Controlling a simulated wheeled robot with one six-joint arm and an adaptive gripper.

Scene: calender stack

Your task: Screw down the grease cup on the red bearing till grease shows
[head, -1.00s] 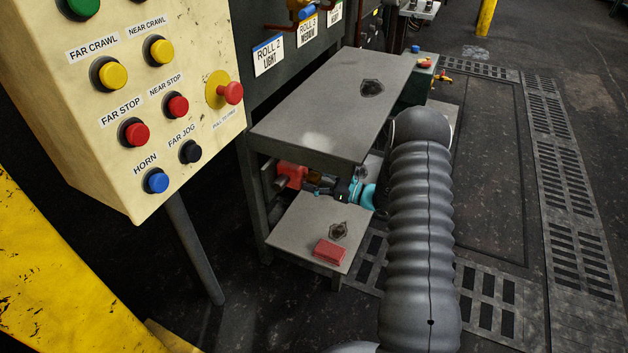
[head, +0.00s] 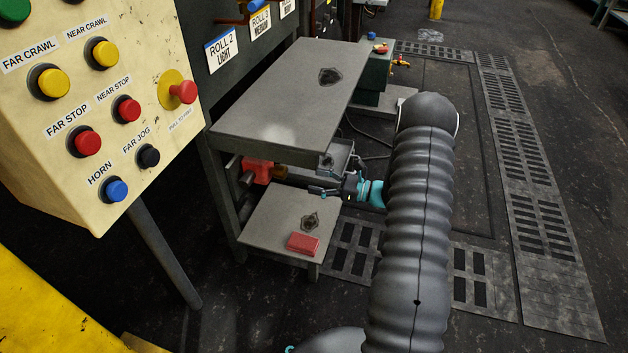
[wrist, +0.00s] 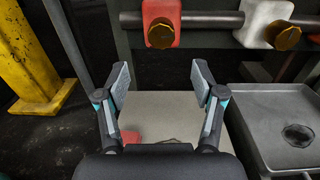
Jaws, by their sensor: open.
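The red bearing (wrist: 161,10) sits on a dark horizontal bar at the top of the wrist view. Its round brass grease cup (wrist: 161,33) faces me, clear of the fingers. The red bearing also shows in the head view (head: 258,172), under the grey table top. My gripper (wrist: 160,83) is open and empty, its fingers spread wide below and in front of the cup, with a gap between. In the head view my gripper (head: 325,182) is right of the red bearing, apart from it. I see no grease on the cup.
A white bearing (wrist: 264,14) with a brass cup (wrist: 284,36) stands to the right on the bar. A lower shelf (head: 268,227) carries a red block (head: 303,243). A grey tray (wrist: 280,103) is at right. The upper table top (head: 290,95) overhangs the bearing.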

